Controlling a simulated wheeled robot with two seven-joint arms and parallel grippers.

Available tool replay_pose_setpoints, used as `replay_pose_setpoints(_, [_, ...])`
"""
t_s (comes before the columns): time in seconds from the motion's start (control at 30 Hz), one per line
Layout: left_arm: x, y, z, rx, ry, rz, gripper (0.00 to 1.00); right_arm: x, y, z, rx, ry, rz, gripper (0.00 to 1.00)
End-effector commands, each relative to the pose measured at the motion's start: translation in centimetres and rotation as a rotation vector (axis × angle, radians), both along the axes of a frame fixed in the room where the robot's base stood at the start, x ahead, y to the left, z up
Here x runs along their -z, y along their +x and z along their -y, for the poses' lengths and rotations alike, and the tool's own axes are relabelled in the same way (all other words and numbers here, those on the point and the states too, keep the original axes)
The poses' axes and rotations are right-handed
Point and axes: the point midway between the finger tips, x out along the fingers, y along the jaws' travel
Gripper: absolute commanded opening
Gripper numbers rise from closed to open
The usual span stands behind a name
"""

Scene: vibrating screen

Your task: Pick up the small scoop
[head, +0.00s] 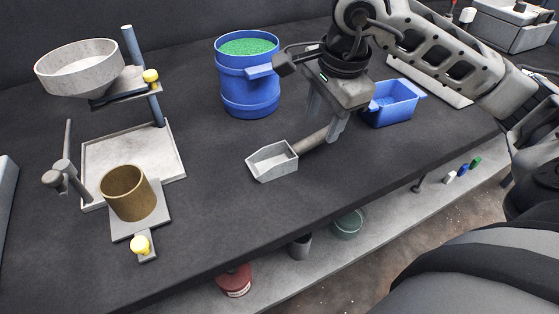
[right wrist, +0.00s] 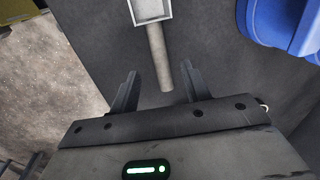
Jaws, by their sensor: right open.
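The small scoop lies on the dark tabletop in the middle of the head view, with a pale metal pan (head: 273,162) and a brown handle (head: 312,141) pointing up and right. My right gripper (head: 325,118) is over the handle's end, open, with one finger in front of it. In the right wrist view the handle (right wrist: 158,55) runs down between the two open fingers of the gripper (right wrist: 158,88), apart from both, and the pan (right wrist: 150,10) is cut off at the top edge. My left gripper is not in view.
A blue bucket (head: 249,92) with green granules stands behind the scoop. A blue tray (head: 392,105) is just right of my gripper. A sieve stand with a grey bowl (head: 80,68) and brass cup (head: 127,193) is at left. The table's front is clear.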

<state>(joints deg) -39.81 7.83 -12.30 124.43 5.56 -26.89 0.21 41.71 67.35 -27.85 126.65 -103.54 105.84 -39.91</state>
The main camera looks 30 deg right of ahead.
Motion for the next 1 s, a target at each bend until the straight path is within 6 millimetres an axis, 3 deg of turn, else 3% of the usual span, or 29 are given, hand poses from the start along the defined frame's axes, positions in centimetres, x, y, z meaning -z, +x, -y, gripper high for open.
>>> replay_pose_setpoints(0.3, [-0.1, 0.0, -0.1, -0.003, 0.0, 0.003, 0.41, 4.3, 0.9, 0.4, 0.001, 0.0, -0.004, 0.47])
replay_pose_setpoints(0.57, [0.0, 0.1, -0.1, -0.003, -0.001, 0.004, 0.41, 4.7, 1.0, 0.4, 0.0, 0.001, -0.001, 0.47])
replay_pose_setpoints(0.6, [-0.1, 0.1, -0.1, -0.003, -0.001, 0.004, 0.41, 4.7, 1.0, 0.4, 0.0, 0.001, -0.001, 0.44])
replay_pose_setpoints(0.77, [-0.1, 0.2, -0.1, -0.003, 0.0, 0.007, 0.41, 4.7, 1.0, 0.4, 0.0, 0.001, -0.001, 0.0])
replay_pose_setpoints(1.0, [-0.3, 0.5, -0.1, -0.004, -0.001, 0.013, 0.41, 4.6, 1.0, 0.4, 0.0, 0.002, 0.0, 0.0])
